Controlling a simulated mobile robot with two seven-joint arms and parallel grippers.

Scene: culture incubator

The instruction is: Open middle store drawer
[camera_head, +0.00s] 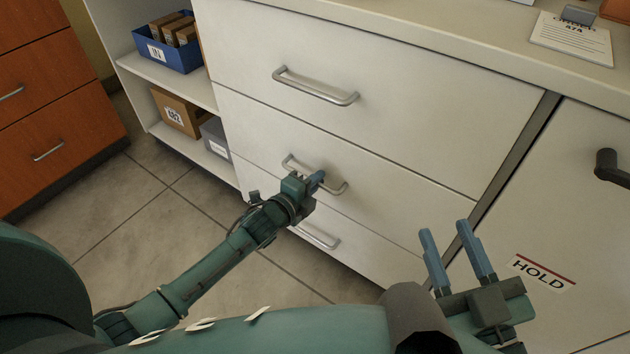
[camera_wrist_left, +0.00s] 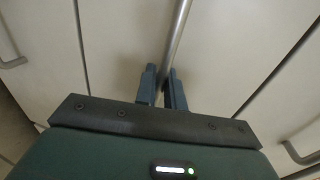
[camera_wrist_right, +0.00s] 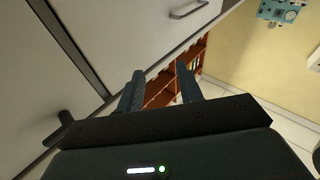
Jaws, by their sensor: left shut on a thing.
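The white cabinet has three stacked drawers with metal bar handles. The middle drawer (camera_head: 375,175) is flush with the cabinet front and looks closed. My left gripper (camera_head: 318,182) is at the middle drawer handle (camera_head: 292,163), and its fingers hide part of the bar. In the left wrist view, the fingers of my left gripper (camera_wrist_left: 162,88) are shut on the handle bar (camera_wrist_left: 177,40), one finger on each side. My right gripper (camera_head: 450,240) is open and empty in front of the cabinet's right side. Its spread fingers also show in the right wrist view (camera_wrist_right: 160,85).
The top drawer handle (camera_head: 315,87) is above and the bottom drawer handle (camera_head: 318,237) below. A door with a HOLD label (camera_head: 542,272) is at right. Shelves at left hold a blue bin (camera_head: 180,58) and a cardboard box (camera_head: 178,112). Floor before the drawers is clear.

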